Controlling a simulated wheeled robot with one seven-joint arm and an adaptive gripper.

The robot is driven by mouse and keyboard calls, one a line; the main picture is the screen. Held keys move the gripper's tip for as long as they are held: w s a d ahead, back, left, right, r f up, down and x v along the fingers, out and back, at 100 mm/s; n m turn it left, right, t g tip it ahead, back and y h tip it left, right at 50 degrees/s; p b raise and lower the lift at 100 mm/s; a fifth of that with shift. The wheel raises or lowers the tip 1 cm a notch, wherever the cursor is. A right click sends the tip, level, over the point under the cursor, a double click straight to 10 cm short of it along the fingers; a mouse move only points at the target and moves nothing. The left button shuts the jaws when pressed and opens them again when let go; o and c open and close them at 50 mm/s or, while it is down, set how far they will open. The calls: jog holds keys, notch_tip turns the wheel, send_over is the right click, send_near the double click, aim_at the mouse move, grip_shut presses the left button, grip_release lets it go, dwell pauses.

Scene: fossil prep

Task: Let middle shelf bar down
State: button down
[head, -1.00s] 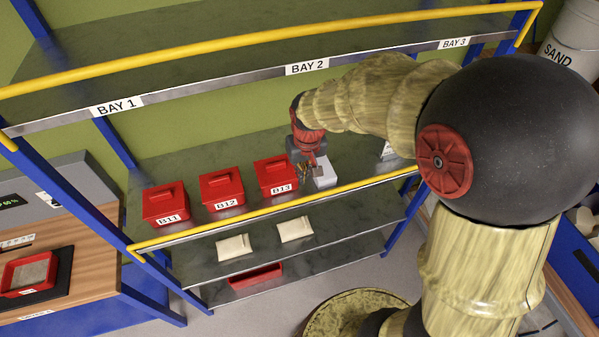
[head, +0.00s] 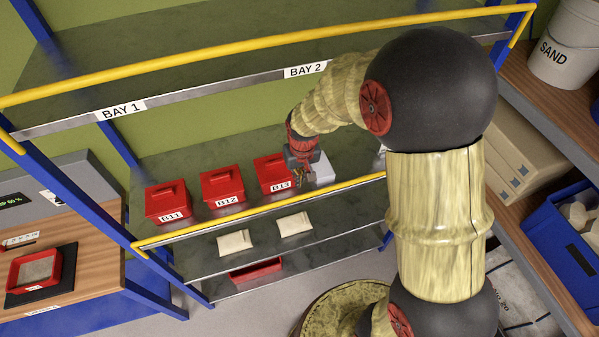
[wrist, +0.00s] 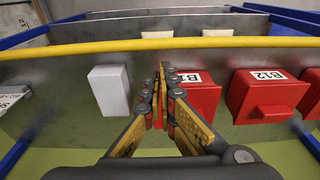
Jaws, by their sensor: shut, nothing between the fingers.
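The middle shelf bar (head: 262,210) is a yellow rail along the front of the middle shelf (head: 190,222), standing above its front edge. In the wrist view the bar (wrist: 75,50) crosses the upper part of the picture. My gripper (head: 303,178) is over the middle shelf, behind the bar, near bin B13 and a white box. In the wrist view my gripper (wrist: 161,70) is shut and empty, with its fingertips a little short of the bar in the picture. I cannot tell how high they are relative to it.
Red bins B11 (head: 168,203), B12 (head: 222,188) and B13 (head: 270,173) stand on the middle shelf. The white box (head: 322,168) is right of B13. Pale packets (head: 234,242) lie on the shelf below. The upper shelf has its own yellow bar (head: 200,52) overhead.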

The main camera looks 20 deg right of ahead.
jog(key=shift+w+f, duration=0.2)
jog(key=shift+f, duration=1.05)
jog(key=shift+w+f, duration=0.15)
jog(key=shift+f, duration=1.05)
